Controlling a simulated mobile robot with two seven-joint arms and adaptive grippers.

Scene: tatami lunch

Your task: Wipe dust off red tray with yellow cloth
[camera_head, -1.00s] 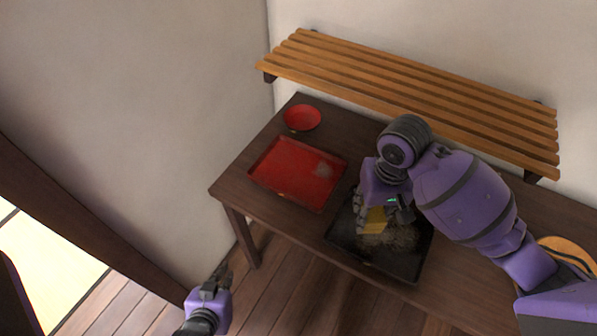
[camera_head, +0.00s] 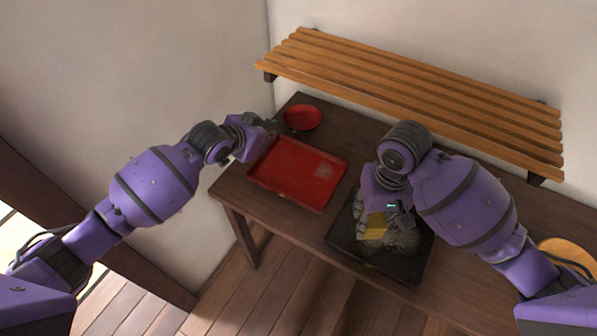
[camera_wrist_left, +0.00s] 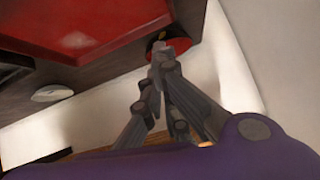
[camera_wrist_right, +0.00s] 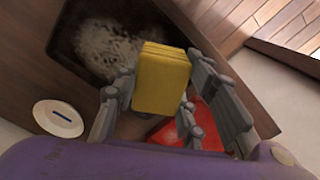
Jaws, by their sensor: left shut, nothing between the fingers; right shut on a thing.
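My right gripper (camera_head: 385,222) is shut on the folded yellow cloth (camera_wrist_right: 163,78), held over the black tray (camera_head: 345,240). Grey dust (camera_wrist_right: 108,48) covers part of the black tray. Whether the cloth touches the black tray I cannot tell.
A red bowl (camera_head: 303,117) stands behind the red tray. A slatted wooden shelf (camera_head: 410,90) hangs on the wall above the table (camera_head: 228,187). A round orange-brown object (camera_head: 568,252) lies at the right, partly hidden by my right arm.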

